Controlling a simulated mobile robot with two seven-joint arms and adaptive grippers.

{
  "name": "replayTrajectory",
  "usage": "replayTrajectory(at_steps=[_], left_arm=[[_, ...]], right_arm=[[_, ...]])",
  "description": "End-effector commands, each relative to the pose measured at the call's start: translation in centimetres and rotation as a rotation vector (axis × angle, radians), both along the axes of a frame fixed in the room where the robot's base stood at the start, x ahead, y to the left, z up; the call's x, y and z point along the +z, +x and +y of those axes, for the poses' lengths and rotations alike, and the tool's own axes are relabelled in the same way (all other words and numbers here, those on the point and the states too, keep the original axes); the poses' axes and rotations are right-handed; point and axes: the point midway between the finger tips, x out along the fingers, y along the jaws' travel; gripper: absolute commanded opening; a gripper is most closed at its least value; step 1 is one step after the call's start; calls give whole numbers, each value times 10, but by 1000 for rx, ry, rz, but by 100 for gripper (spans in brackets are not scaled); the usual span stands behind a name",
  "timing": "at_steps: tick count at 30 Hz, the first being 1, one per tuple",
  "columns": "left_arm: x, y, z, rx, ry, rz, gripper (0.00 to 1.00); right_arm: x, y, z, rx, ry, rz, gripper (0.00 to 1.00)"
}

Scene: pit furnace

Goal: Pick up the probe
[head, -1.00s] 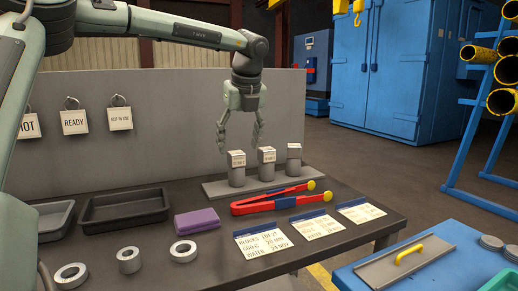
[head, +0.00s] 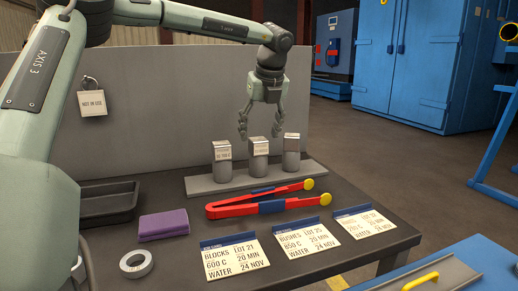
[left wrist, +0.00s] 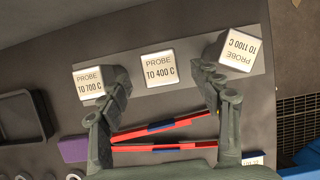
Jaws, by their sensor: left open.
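Three grey cylindrical probes with pale labelled square tops stand upright in a row on a grey base strip (head: 310,171). In the left wrist view their labels read "PROBE TO 700 C" on the left probe (left wrist: 89,83), "PROBE TO 400 C" on the middle probe (left wrist: 159,69) and "PROBE TO 1100 C" on the right probe (left wrist: 239,52). In the head view they are the left (head: 222,162), middle (head: 258,160) and right (head: 291,157) ones. My left gripper (head: 260,134) points down, open and empty, its fingertips above and around the middle probe's top. My right gripper is out of view.
Red and blue tongs (head: 270,203) lie before the probes. Three printed cards (head: 235,259) lie nearer the front edge. A purple block (head: 163,224), a black tray (head: 107,204) and a tape roll (head: 136,263) are at left. A grey panel (head: 150,115) stands behind.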

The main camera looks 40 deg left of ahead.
Motion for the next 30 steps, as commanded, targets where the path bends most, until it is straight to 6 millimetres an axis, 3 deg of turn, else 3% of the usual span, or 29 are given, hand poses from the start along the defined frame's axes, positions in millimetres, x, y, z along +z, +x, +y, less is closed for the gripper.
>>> replayTrajectory(at_steps=[6, 13, 27, 30], left_arm=[[-31, 6, 13, 0, -3, 1, 64], [-32, 7, 14, 0, 0, -1, 64], [-32, 7, 14, 0, 0, -1, 7], [-31, 7, 14, -1, 0, -2, 5]], right_arm=[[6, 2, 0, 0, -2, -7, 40], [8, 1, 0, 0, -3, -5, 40], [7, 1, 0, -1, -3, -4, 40], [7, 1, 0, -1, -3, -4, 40]])
